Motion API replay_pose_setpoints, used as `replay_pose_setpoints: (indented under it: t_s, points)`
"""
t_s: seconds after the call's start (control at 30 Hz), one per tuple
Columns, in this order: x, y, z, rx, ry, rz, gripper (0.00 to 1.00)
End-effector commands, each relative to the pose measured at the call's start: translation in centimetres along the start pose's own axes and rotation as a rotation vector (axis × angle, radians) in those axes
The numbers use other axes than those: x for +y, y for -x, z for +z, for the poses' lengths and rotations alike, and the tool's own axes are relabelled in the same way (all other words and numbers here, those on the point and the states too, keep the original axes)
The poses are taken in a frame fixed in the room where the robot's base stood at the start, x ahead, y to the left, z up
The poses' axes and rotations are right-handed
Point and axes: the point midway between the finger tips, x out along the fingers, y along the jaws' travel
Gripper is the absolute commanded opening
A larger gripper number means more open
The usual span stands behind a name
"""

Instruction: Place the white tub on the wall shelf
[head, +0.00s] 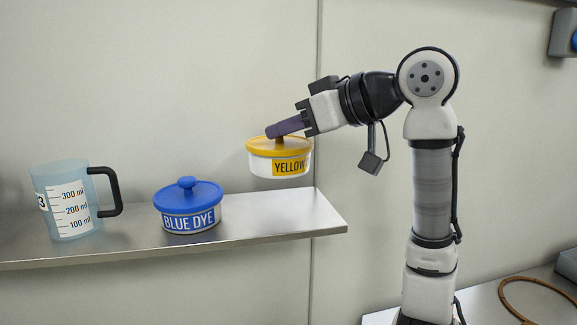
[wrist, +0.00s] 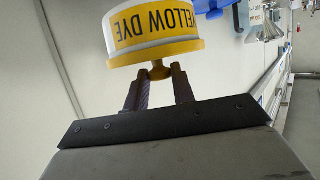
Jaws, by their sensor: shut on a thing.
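The white tub (head: 259,166) has a yellow lid and a yellow label reading "YELLOW". My gripper (head: 273,132) is shut on the knob of its lid and holds it roughly upright. In the head view the tub's underside is above the right end of the wall shelf (head: 290,214), with a gap between them. The tub's far side is hidden.
A blue-lidded tub labelled "BLUE DYE" (head: 188,208) stands on the shelf left of the held tub. A pale blue measuring jug (head: 68,203) with a black handle stands farther left. The shelf's right end is bare. A brown ring (head: 540,299) lies on a lower surface at right.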

Motion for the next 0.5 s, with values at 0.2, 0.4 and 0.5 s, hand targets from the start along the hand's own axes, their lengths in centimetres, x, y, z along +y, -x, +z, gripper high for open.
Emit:
replay_pose_setpoints:
  t_s: [0.2, 0.4, 0.5]
  points:
    - [0.0, -1.1, 2.6, 0.0, 0.0, 0.0, 0.0]
    - [0.0, -1.6, 4.0, 0.001, 0.0, 0.0, 0.0]
    - [0.1, -2.1, 5.2, 0.001, -0.001, 0.001, 0.0]
